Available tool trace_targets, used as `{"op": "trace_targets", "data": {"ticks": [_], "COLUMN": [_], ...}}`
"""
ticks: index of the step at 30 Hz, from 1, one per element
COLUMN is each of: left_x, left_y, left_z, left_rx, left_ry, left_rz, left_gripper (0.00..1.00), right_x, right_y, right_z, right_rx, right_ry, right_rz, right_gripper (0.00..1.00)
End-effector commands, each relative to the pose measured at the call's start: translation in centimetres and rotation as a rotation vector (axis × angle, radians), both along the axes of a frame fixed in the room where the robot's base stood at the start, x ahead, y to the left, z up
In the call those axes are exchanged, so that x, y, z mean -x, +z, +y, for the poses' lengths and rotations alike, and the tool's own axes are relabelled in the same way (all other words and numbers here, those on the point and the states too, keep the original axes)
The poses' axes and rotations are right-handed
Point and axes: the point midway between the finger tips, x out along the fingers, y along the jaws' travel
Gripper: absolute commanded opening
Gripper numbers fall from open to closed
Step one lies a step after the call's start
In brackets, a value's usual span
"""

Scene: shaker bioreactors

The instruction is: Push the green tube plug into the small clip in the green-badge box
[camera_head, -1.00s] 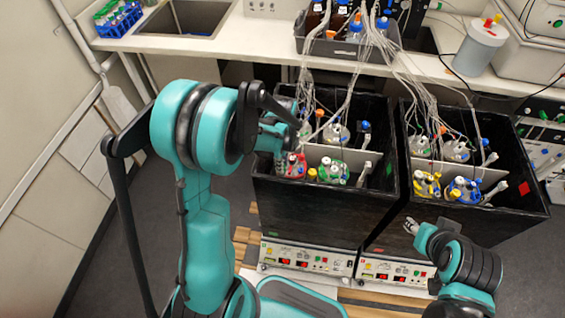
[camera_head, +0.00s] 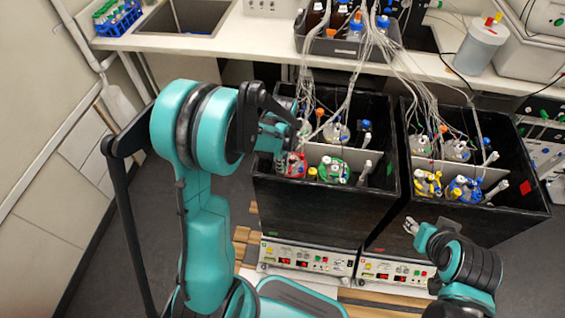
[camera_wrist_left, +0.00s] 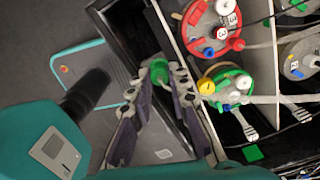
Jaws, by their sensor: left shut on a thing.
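The green tube plug (camera_wrist_left: 158,71) is between the fingertips of my left gripper (camera_wrist_left: 161,80) in the left wrist view. The gripper is shut on it and is over the inner left part of the green-badge box, beside the vessels. The green-badge box (camera_head: 318,215) is the left black box in the head view. Its green badge (camera_head: 389,169) also shows in the left wrist view (camera_wrist_left: 253,153). I cannot make out the small clip. My right gripper (camera_head: 413,228) is in front of the right box, away from the plug; its fingers are too small to judge.
A red-collared vessel (camera_wrist_left: 208,28) and a green-collared vessel (camera_wrist_left: 228,88) stand close to my left gripper. A pale divider (camera_head: 343,153) crosses the box. Many thin tubes hang from the bench into both boxes. The right box (camera_head: 455,220) holds yellow- and blue-collared vessels.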

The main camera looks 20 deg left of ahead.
Motion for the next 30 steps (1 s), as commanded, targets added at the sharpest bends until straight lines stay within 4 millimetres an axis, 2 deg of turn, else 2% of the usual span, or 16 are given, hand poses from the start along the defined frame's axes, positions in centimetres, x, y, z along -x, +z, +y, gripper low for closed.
{"op": "trace_targets", "data": {"ticks": [12,13,15,25,30], "left_x": [0.0,0.0,0.0,0.0,0.0], "left_y": [-0.5,-0.5,-0.4,-0.2,1.8], "left_z": [0.0,0.0,0.0,0.0,0.0], "left_rx": [0.0,0.0,0.0,0.0,0.0], "left_ry": [0.0,0.0,0.0,0.0,0.0], "left_rz": [0.0,0.0,0.0,0.0,0.0], "left_gripper": [0.04,0.25,0.42,0.42,0.42], "right_x": [0.0,0.0,0.0,0.0,0.0], "right_y": [-0.5,-0.4,-0.4,-0.4,-0.4], "right_z": [0.0,0.0,0.0,0.0,0.0], "right_rx": [0.0,0.0,0.0,0.0,0.0], "right_ry": [0.0,0.0,0.0,0.0,0.0], "right_rz": [0.0,0.0,0.0,0.0,0.0], "right_gripper": [0.4,0.4,0.4,0.4,0.4]}}
